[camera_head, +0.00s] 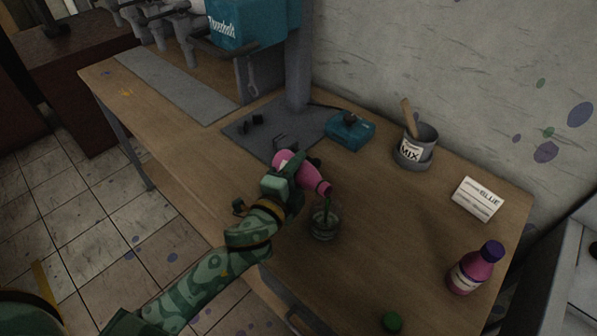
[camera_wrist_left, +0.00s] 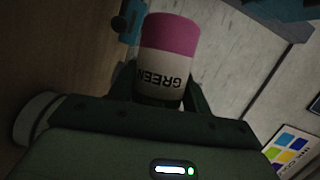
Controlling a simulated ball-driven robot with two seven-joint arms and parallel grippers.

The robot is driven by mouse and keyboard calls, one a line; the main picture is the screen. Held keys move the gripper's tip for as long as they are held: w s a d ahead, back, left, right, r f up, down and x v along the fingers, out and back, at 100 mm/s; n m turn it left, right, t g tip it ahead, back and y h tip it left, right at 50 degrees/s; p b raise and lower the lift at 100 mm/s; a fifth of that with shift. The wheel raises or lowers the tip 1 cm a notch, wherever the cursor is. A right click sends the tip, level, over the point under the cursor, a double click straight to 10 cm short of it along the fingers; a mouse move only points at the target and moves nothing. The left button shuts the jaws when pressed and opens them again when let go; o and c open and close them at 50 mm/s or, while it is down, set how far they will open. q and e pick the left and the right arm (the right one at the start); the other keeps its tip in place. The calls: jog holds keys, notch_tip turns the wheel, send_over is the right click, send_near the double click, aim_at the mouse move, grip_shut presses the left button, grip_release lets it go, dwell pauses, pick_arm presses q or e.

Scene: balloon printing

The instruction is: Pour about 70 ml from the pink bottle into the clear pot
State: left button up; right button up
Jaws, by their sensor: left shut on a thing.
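My left gripper (camera_head: 292,176) is shut on a pink bottle (camera_head: 315,182) and holds it above the table. The bottle is tilted, with its neck down and to the right. In the left wrist view the bottle (camera_wrist_left: 167,60) has a pink base and a white label reading GREEN. The clear pot (camera_head: 324,225) stands on the table just below the bottle's mouth. A thin green stream shows between the mouth and the pot. The level in the pot is too dark to read. My right gripper is in neither view.
A second pink bottle (camera_head: 470,272) with a purple cap stands upright at the right. A green cap (camera_head: 392,322) lies near the front.

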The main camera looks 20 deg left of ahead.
pick_arm(q)
jog(key=shift+f+m+t, duration=0.3)
jog(key=shift+f+m, duration=0.1)
jog(key=shift+m, duration=0.2)
dwell(2.3)
jog(key=r+n+p, duration=0.1)
jog(key=r+p, duration=0.1)
jog(key=p, duration=0.1)
jog(key=shift+n+p, duration=0.3)
jog(key=shift+p, duration=0.05)
jog(key=shift+f+n+g+p, duration=0.15)
jog(key=shift+n+g+p, duration=0.15)
jog(key=shift+g+p, duration=0.15)
jog(key=shift+f, duration=0.2)
jog(key=r+n+p, duration=0.1)
jog(key=p, duration=0.2)
jog(key=r+n+g+p, duration=0.1)
jog(key=p, duration=0.2)
jog(key=shift+s+d, duration=0.15)
jog(key=shift+d, duration=0.1)
jog(key=shift+f+n+h+p, duration=0.1)
jog(key=shift+n+h+p, duration=0.2)
jog(key=shift+n+p, duration=0.1)
jog(key=shift+f+g, duration=0.15)
jog(key=shift+g, duration=0.1)
